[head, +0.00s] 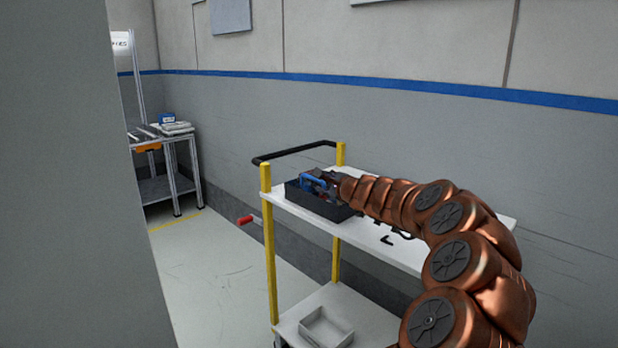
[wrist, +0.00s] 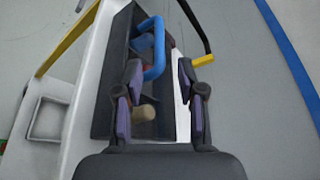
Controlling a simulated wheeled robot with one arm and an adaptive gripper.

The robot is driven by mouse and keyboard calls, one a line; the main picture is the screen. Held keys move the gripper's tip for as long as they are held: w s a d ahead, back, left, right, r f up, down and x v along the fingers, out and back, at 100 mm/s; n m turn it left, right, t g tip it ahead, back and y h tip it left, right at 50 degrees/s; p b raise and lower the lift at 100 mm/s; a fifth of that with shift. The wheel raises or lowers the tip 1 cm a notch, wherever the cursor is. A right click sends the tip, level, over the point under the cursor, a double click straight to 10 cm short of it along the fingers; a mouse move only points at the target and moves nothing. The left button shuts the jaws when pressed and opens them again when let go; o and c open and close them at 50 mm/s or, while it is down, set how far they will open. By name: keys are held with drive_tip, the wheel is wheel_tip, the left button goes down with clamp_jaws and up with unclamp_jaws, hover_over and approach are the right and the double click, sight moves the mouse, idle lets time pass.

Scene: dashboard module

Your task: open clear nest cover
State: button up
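I cannot make out a clear nest cover in either view. My gripper (wrist: 159,70) is open over a black bin on the cart; in the head view it (head: 335,182) shows small at the end of my copper arm. A bent blue handle (wrist: 152,30) stands up from the bin (wrist: 104,118), its lower part between my fingertips in the wrist view. I cannot tell whether the fingers touch it. A tan cylindrical piece (wrist: 143,113) lies in the bin nearer my palm. My gripper and arm hide part of the bin in the head view.
The white cart (head: 374,244) has yellow posts (head: 268,240) and a black push bar (head: 290,152). A pale tray (head: 327,328) sits on its lower shelf. A wall (head: 420,130) stands behind. A workbench (head: 165,140) is at the far left, with open floor (head: 205,260) between.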

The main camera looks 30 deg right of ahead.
sight(317, 180)
drive_tip(key=shift+p+x, duration=0.4)
drive_tip(key=shift+x, duration=2.2)
drive_tip(key=shift+w+d+f, duration=0.1)
drive_tip(key=shift+w, duration=0.5)
drive_tip(key=shift+w+f, duration=0.25)
drive_tip(key=shift+w, duration=0.35)
clamp_jaws()
